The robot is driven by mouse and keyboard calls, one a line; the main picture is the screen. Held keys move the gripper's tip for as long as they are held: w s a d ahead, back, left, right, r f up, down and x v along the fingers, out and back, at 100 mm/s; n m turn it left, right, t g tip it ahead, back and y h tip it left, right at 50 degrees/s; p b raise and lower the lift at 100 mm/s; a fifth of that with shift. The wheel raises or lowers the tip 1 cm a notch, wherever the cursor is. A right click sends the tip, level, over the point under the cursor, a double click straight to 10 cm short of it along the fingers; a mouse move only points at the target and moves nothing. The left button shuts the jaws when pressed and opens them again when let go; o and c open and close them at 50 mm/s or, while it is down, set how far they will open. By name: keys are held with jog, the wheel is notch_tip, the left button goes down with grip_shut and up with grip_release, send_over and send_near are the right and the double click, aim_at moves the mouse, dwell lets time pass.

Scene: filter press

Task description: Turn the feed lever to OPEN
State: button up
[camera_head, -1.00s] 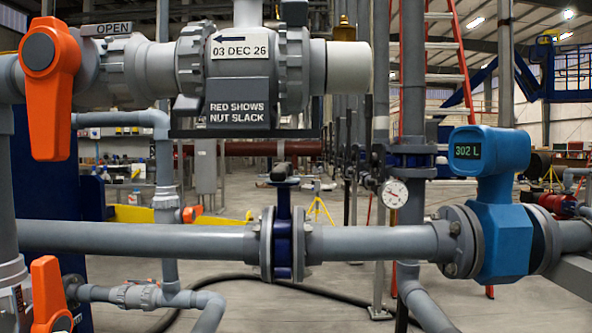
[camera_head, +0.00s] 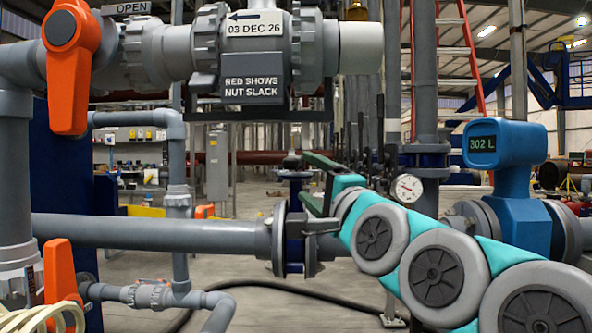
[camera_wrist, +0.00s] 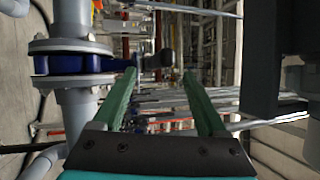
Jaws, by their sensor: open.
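A blue valve body (camera_head: 294,240) is clamped between grey flanges on the horizontal grey pipe. Its stem rises to a dark lever (camera_head: 292,163). In the wrist view, the blue body (camera_wrist: 72,64) is at left and its dark lever end (camera_wrist: 165,58) lies beyond my fingertips. My gripper (camera_head: 308,178) is just right of the stem; its two green fingers are apart and empty in the wrist view (camera_wrist: 159,76). I cannot tell whether a finger touches the lever. An orange handle (camera_head: 70,75) hangs down beside an OPEN sign (camera_head: 126,8). No label on the blue valve is readable.
A second orange handle (camera_head: 60,270) is at lower left. A dial gauge (camera_head: 406,188) and a blue meter reading 302 L (camera_head: 505,145) stand right, close to my arm. The upper grey pipe with a dated sign (camera_head: 255,23) runs above. A black hose lies on the floor.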

aim_at(292, 163)
jog(key=p+x, duration=0.1)
jog(key=x, duration=0.5)
jog(key=p+x, duration=0.1)
jog(key=x, duration=0.2)
jog(key=shift+d+r+p, duration=0.1)
jog(key=shift+r+p, duration=0.2)
jog(key=shift+c, duration=0.2)
